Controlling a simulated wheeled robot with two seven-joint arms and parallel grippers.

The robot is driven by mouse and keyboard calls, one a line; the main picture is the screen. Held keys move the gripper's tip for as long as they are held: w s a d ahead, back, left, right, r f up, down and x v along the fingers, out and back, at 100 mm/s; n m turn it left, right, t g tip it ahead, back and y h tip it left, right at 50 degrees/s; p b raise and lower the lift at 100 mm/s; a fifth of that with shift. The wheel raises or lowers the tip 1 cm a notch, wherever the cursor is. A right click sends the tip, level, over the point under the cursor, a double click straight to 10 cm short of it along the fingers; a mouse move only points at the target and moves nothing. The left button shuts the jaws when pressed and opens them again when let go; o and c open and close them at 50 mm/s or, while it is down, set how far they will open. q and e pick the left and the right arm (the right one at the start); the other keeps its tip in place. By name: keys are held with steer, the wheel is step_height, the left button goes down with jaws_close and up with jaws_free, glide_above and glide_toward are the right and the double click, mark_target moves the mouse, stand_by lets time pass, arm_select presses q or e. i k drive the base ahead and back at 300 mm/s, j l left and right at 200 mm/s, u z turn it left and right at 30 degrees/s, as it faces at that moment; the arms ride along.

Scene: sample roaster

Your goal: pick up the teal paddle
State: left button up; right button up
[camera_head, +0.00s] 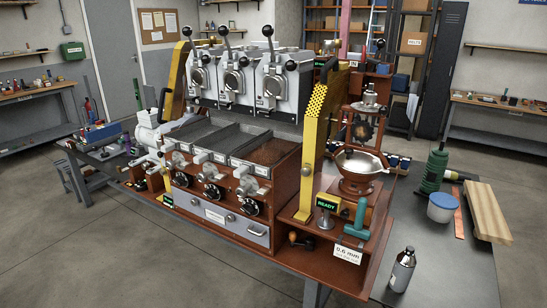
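A teal T-shaped piece (359,218), which looks like the teal paddle, stands at the front right corner of the brown sample roaster (292,190). Its narrow stem points up and its wider bar is at the bottom. It is just above a white label reading 0.6 mm (347,254) and right of a green READY display (327,204). I cannot tell whether it is fixed or loose. Neither of my grippers shows in the head view, and nothing of mine touches the teal piece.
A yellow perforated upright (312,165) and a metal bowl (360,162) rise behind the teal piece.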

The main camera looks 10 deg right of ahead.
mark_target(357, 230)
steer(key=i+l+z, duration=0.2)
steer(key=i, duration=0.35)
steer(key=i+l+z, duration=0.25)
steer(key=i, duration=0.3)
steer(key=k+j, duration=0.05)
steer(key=j, duration=0.05)
